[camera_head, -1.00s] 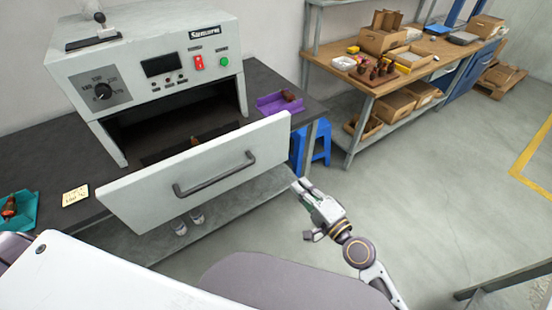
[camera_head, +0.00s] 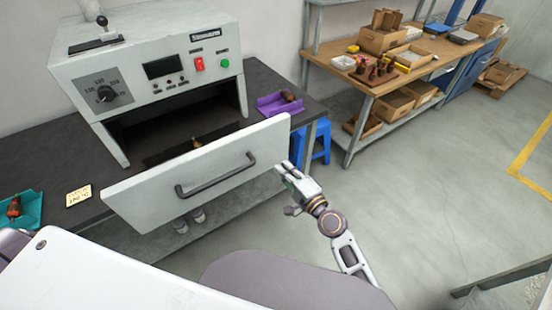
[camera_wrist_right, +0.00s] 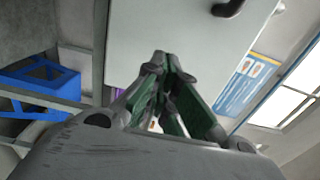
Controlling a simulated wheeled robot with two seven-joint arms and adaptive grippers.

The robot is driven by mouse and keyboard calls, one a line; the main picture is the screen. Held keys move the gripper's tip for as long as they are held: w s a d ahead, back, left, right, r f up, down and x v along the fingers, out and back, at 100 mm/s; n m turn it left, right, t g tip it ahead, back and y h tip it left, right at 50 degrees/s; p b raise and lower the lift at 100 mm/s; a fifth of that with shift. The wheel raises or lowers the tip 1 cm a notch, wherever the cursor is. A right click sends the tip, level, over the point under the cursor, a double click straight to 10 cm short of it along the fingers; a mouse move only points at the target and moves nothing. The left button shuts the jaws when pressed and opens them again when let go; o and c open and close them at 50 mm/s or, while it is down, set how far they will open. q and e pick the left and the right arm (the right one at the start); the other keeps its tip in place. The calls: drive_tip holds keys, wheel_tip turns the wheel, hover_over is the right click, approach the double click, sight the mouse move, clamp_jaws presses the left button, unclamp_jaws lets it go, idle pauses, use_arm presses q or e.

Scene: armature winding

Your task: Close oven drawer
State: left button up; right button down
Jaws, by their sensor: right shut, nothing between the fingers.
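The white oven (camera_head: 150,70) stands on the dark bench with its drawer pulled out. The drawer's white front panel (camera_head: 130,200) has a dark bar handle (camera_head: 215,178). A small brown part (camera_head: 197,143) lies inside the drawer. My right gripper (camera_head: 281,168) is shut and empty, close to the right end of the panel. In the right wrist view its fingertips (camera_wrist_right: 165,58) point at the panel (camera_wrist_right: 170,25), with the handle end (camera_wrist_right: 230,8) at upper right. I cannot tell whether they touch the panel. My left gripper is not in view.
A purple tray (camera_head: 272,108) with a brown part sits right of the oven. A teal tray (camera_head: 30,216) and a yellow note (camera_head: 79,195) lie at left. A blue stool (camera_head: 318,143) stands beyond the bench.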

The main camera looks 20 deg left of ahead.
sight(271, 154)
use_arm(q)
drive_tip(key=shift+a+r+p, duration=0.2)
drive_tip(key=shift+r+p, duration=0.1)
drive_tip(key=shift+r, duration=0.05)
use_arm(e)
drive_tip(key=shift+x, duration=2.5)
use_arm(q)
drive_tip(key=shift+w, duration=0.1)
use_arm(e)
drive_tip(key=shift+w+a, duration=0.15)
